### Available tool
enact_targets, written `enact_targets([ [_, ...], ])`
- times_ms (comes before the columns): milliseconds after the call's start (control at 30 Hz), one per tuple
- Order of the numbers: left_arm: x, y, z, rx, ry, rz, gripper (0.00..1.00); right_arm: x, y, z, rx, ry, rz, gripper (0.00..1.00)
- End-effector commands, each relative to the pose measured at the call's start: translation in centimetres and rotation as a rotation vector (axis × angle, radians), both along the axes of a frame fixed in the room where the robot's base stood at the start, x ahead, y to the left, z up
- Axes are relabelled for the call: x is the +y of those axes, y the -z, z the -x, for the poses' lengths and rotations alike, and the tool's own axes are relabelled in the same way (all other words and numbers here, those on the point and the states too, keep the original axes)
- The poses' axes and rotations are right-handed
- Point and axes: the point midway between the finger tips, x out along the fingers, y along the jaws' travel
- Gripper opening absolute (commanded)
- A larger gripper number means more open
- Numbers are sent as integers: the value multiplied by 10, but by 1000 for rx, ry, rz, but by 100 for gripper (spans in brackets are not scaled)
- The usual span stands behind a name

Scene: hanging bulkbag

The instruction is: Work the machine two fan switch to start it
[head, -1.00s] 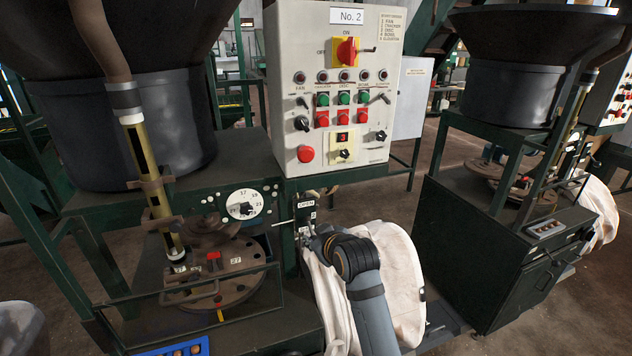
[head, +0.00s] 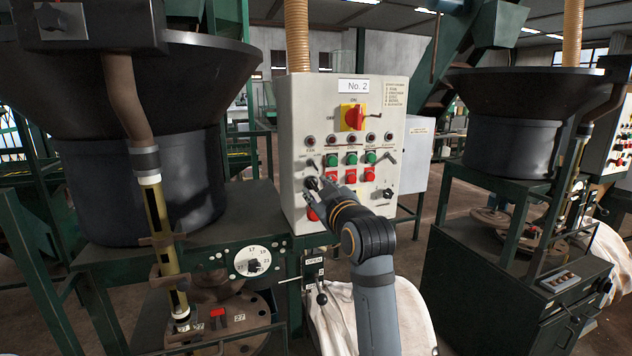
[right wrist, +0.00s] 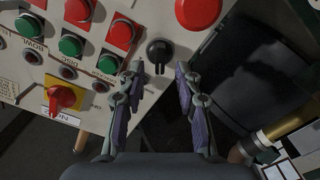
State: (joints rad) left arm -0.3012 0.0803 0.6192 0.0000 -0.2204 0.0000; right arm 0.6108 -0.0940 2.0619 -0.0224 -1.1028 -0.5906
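The machine two panel (head: 294,110) is a light grey box marked No. 2. The fan switch, a black rotary knob (head: 311,183), sits in its left column below the FAN label. In the right wrist view the black knob (right wrist: 160,50) shows just beyond and between my right gripper's fingertips. Contact with the knob cannot be told. My left gripper is not in view.
Green (head: 351,158) and red (head: 350,176) push buttons are to the right. A red main switch (head: 353,117) is above. A dark hopper (head: 180,180) stands left of the panel.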

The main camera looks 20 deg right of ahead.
Motion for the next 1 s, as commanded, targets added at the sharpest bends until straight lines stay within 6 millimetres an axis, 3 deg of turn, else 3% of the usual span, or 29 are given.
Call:
enact_targets([
  [133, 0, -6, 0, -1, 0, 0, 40, 1, -1, -15, 0, 0, 0, 34],
  [433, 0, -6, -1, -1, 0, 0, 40, 1, 1, -19, -1, -1, 0, 34],
  [700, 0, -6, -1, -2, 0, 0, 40, 1, 1, -18, 0, 0, 0, 0],
  [1000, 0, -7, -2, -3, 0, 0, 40, 1, 0, -18, 0, 0, -8, 0],
])
